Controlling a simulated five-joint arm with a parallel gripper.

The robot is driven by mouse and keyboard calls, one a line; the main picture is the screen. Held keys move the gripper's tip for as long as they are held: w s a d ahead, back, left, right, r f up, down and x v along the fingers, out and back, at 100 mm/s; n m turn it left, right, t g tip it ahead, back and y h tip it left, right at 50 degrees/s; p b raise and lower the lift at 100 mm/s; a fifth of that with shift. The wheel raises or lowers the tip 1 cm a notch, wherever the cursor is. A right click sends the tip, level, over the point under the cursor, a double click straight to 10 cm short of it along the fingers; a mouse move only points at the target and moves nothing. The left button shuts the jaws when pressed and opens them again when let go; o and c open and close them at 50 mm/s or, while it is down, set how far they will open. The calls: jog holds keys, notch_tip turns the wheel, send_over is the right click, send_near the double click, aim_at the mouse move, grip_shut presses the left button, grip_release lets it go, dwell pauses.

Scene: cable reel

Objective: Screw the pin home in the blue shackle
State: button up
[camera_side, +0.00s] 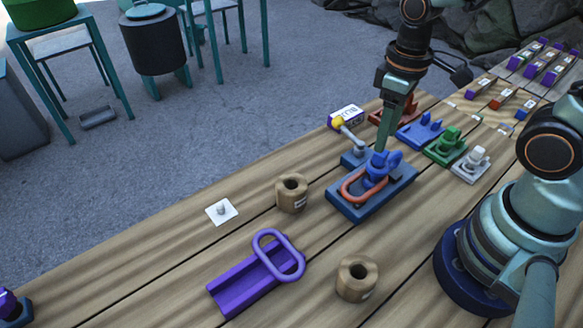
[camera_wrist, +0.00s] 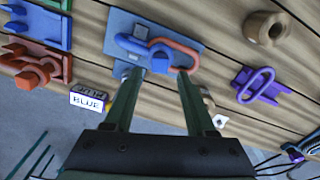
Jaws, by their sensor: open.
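The blue shackle (camera_side: 377,165) stands on a blue-grey base plate (camera_side: 345,209), joined with an orange link (camera_side: 362,190). In the wrist view the blue shackle (camera_wrist: 131,43) and orange link (camera_wrist: 184,52) lie ahead of my gripper. A blue block (camera_wrist: 160,62), seemingly the pin's head, shows between the fingertip lines. My gripper (camera_wrist: 158,72) is open, with one finger to each side of that block and no clear contact. In the side view my gripper (camera_side: 383,148) comes down from above and partly hides the shackle. How far the pin is in cannot be told.
Green (camera_side: 446,147) and white (camera_side: 472,165) fixtures stand to the right. Wooden cylinders (camera_side: 292,194) and a purple holder (camera_side: 245,282) stand left and in front. The left tabletop is mostly clear.

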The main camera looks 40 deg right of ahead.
dwell(0.3)
jog(key=shift+f, duration=2.35)
grip_shut()
